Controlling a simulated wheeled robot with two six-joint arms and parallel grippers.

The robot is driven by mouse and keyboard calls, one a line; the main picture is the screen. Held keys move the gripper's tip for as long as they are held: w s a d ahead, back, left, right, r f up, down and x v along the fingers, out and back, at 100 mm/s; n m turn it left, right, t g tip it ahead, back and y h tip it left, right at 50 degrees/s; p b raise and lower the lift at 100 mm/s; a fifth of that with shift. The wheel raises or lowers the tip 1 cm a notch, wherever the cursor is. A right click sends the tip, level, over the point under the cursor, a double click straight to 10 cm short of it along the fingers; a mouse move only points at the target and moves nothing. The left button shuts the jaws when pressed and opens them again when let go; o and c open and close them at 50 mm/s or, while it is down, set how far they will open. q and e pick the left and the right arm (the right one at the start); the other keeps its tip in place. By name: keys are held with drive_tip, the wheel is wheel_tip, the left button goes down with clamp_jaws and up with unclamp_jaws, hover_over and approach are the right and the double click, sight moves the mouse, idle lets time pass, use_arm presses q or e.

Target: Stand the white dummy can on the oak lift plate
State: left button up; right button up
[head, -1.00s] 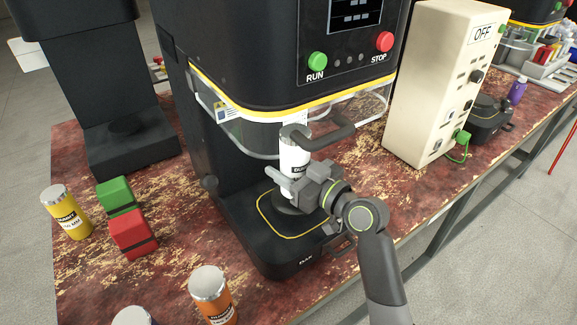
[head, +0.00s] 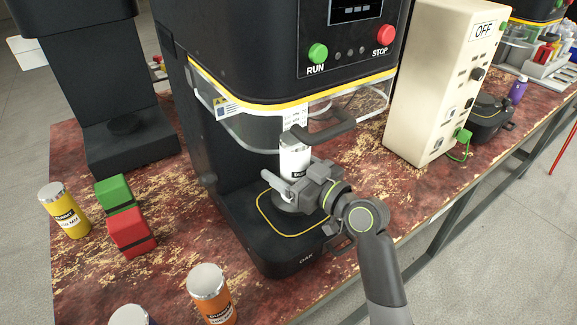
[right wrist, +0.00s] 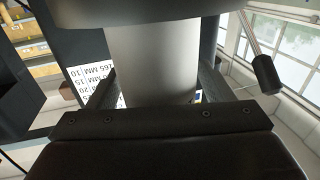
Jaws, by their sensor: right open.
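The white dummy can (head: 294,158) with a silver top stands upright inside the seamer labelled OAK, under its head. It also shows in the right wrist view (right wrist: 154,65), between my two fingers. The dark round lift plate (head: 284,207) is below it. My right gripper (head: 289,184) is open, with its fingers on either side of the can. The gripper hides the can's lower part, so I cannot see fully how its base meets the plate. My left gripper is not in view.
A black handle (head: 325,133) and clear guard (head: 252,133) are close above my gripper. A yellow can (head: 65,212), green block (head: 114,191), red block (head: 131,232) and orange can (head: 212,294) stand at left and front. A cream OFF box (head: 425,90) stands right.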

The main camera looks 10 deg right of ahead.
drive_tip(key=shift+r+p, duration=0.4)
drive_tip(key=shift+p, duration=0.3)
use_arm(q)
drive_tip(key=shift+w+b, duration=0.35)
drive_tip(key=shift+b, duration=0.35)
use_arm(e)
drive_tip(key=v, duration=1.2)
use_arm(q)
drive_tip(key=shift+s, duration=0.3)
